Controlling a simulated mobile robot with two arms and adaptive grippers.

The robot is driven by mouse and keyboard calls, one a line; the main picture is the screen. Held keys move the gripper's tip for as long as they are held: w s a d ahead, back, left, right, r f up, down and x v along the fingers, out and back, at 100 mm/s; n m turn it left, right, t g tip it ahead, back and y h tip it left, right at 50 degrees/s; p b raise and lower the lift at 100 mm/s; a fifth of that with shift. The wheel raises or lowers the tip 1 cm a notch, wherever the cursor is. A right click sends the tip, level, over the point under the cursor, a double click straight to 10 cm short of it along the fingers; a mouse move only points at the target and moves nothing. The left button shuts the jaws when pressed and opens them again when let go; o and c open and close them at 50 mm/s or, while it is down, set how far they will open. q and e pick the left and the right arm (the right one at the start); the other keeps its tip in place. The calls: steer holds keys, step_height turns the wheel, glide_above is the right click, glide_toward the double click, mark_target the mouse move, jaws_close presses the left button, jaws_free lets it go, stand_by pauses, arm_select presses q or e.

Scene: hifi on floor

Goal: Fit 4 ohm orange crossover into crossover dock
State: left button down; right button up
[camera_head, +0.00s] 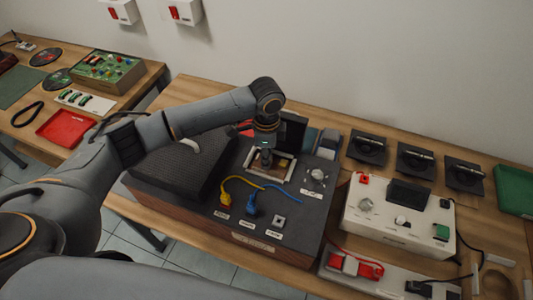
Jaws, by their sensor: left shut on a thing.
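My left gripper (266,146) points down over the dark hi-fi unit and is shut on a small orange-brown piece (262,161), which looks like the orange crossover. Its markings are too small to read. The piece is at the pale-framed crossover dock (285,177) on the unit's top. The gripper hides part of both, so I cannot tell whether the piece is seated or just above. My right gripper is not in view.
Yellow (226,197) and blue (251,205) plugs with cables stand in front of the dock. A knob (317,177) is to its right. A cream test box (397,214) and several black holders (415,160) fill the right of the bench. A red tray (62,127) lies on the left table.

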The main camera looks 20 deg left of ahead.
arm_select(q)
steer(key=c, duration=0.9)
jaws_free()
steer(key=shift+c, duration=0.2)
steer(key=shift+r, duration=0.15)
step_height(320, 180, up, 12)
step_height(320, 180, up, 8)
steer(key=p, duration=0.9)
steer(key=shift+p, duration=0.35)
